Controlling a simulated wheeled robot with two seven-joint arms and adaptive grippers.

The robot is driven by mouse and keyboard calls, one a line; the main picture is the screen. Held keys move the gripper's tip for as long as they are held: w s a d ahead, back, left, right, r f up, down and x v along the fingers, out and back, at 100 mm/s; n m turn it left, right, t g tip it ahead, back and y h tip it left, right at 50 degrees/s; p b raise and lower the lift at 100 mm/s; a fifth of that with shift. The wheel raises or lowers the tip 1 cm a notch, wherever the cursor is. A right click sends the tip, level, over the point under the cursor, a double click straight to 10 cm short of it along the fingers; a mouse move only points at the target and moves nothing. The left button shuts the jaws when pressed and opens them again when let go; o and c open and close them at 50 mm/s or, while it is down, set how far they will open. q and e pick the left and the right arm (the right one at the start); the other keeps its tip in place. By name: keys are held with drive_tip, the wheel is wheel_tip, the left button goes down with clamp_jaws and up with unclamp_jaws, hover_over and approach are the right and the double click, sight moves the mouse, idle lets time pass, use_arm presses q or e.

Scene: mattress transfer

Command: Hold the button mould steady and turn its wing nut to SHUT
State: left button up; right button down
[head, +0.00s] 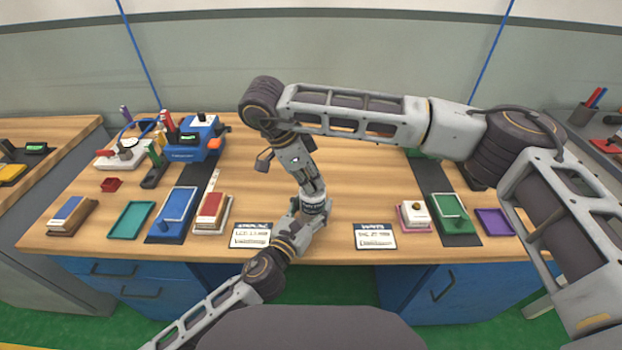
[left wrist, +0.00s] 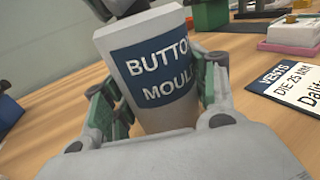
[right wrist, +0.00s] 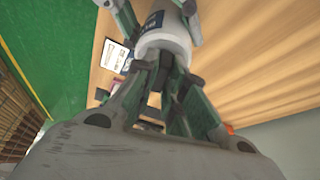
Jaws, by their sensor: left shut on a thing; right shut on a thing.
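My right gripper (head: 314,188) comes down from above and is shut at the mould's top, where the wing nut sits. The right wrist view shows the mould's pale rim (right wrist: 163,45) beyond these fingers.
Two printed cards (head: 250,236) (head: 376,236) lie at the front edge, either side of the mould. A blue machine (head: 195,140), a teal tray (head: 131,220) and several blocks stand left. A green block (head: 451,212) and a purple tray (head: 494,222) lie right. Bare wood surrounds the mould.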

use_arm(q)
drive_tip(key=shift+d, duration=0.1)
use_arm(e)
drive_tip(key=shift+m+g, duration=0.3)
drive_tip(key=shift+m, duration=0.7)
use_arm(q)
drive_tip(key=shift+s, duration=0.1)
drive_tip(key=shift+r, duration=0.1)
use_arm(e)
drive_tip(key=c, duration=1.5)
unclamp_jaws()
drive_tip(key=shift+r, duration=0.1)
drive_tip(key=shift+a+v, duration=0.1)
drive_tip(key=shift+v, duration=2.85)
drive_tip(key=shift+a+v, duration=0.15)
drive_tip(key=shift+v, duration=2.85)
drive_tip(key=shift+w, duration=0.1)
